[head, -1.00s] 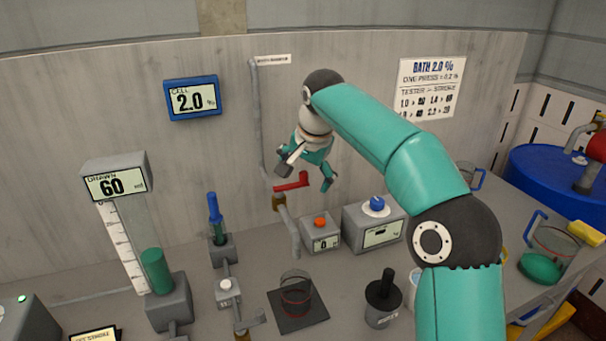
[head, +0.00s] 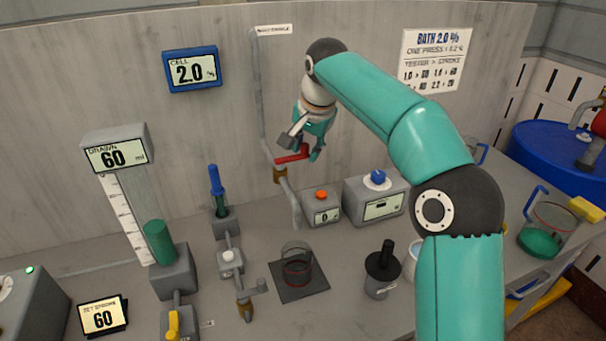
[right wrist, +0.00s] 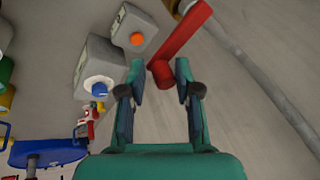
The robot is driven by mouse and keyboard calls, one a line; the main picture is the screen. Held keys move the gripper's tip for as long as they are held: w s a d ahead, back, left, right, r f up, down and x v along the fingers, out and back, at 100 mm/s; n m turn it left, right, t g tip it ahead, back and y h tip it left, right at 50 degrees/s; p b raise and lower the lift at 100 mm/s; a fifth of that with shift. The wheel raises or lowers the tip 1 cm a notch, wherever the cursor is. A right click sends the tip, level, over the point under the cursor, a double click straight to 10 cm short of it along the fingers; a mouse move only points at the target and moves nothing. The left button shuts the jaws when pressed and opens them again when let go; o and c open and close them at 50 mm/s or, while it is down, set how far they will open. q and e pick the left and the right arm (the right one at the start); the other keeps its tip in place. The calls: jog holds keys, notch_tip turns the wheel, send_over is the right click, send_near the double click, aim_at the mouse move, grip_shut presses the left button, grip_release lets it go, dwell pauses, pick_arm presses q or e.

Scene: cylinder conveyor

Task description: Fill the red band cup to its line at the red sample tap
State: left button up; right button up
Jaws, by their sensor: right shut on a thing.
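The red band cup (head: 297,277), clear with a red ring, stands upright on a dark square pad. I see no liquid in it, though it is small in view. The red sample tap has a red lever (head: 288,159) on a grey pipe. Its spout (head: 293,203) bends down and ends behind and above the cup; exact alignment is unclear. My right gripper (head: 305,148) is shut on the red lever. In the right wrist view the lever's end (right wrist: 163,74) sits between the fingertips. My left gripper is not in view.
A box with an orange button (head: 321,195) and one with a blue knob (head: 377,178) stand right of the spout. A black-handled pot (head: 381,277) stands right of the cup. Dosing fittings (head: 229,262) stand left. A cup of green liquid (head: 540,240) is far right.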

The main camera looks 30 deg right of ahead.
jog(key=shift+w+a+r, duration=0.15)
jog(key=shift+r, duration=0.05)
jog(key=shift+s+a+f+m+h+b, duration=0.15)
jog(key=shift+m+b, duration=0.1)
jog(key=shift+m, duration=0.2)
jog(key=shift+s+a+m+h+b, duration=0.1)
jog(key=shift+s+m+h+b, duration=0.1)
jog(key=shift+m, duration=0.25)
jog(key=m, duration=0.1)
jog(key=s+a+m+h, duration=0.1)
jog(key=m, duration=0.1)
jog(key=shift+s+g+b, duration=0.25)
jog(key=shift+g+b, duration=0.05)
jog(key=shift+g, duration=0.1)
jog(key=shift+s+a+m+g+h, duration=0.3)
jog(key=shift+s+a+m, duration=0.1)
jog(key=shift+m, duration=0.7)
jog(key=shift+s+m, duration=0.1)
jog(key=shift+m, duration=0.2)
jog(key=shift+f, duration=0.1)
dwell(4.7)
